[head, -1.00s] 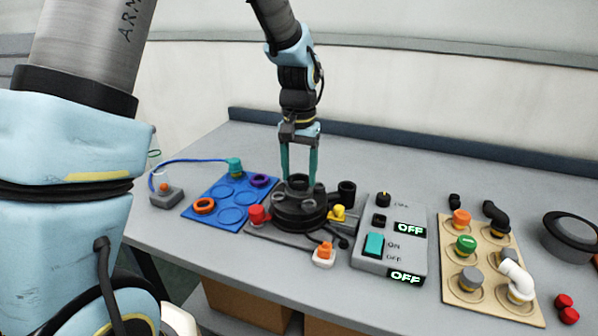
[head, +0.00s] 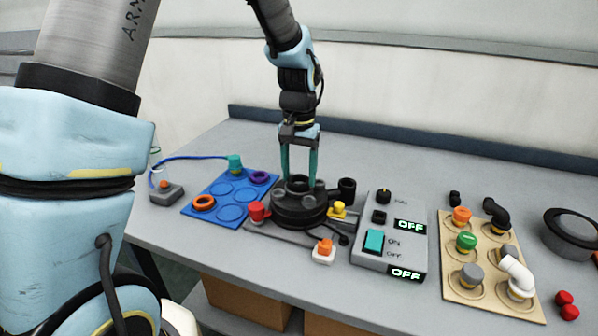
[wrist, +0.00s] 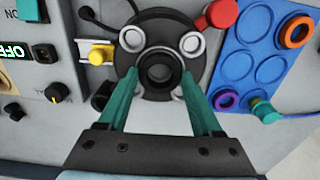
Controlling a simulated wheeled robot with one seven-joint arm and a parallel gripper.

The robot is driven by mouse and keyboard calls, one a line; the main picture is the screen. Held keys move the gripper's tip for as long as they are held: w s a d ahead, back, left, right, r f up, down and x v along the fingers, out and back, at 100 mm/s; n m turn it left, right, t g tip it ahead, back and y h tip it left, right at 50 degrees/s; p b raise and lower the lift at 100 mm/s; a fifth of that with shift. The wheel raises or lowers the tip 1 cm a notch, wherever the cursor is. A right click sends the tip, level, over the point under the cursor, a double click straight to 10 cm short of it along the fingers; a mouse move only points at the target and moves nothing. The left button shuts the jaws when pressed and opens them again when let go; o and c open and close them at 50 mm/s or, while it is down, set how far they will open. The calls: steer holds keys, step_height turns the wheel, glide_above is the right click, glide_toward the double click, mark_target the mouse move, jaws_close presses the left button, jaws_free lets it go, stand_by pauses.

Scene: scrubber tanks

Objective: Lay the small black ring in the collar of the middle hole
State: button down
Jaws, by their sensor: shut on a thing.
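My gripper (wrist: 160,76) points down over the round black tank lid (head: 300,211), with its two teal fingers spread to either side of a small black ring (wrist: 160,70). The fingers are closed on the ring from both sides. In the head view the ring (head: 299,183) shows as a dark band between the fingertips, at the middle of the lid. The middle hole's collar lies beneath the ring and is mostly hidden. I cannot tell whether the ring touches the collar or is a little above it. Grey side ports (wrist: 132,39) flank the middle.
A blue mat (head: 232,197) with an orange ring (head: 203,203) and a purple ring (head: 258,178) lies to the left. A red knob (head: 257,212) and a yellow knob (head: 337,209) sit by the lid. A grey switch box (head: 391,240) and a beige fittings board (head: 484,256) stand right.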

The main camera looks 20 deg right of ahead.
steer(key=shift+f, duration=0.15)
stand_by(0.4)
jaws_free()
stand_by(0.4)
stand_by(0.5)
step_height(320, 180, up, 7)
steer(key=p, duration=0.5)
steer(key=shift+p, duration=0.3)
stand_by(0.6)
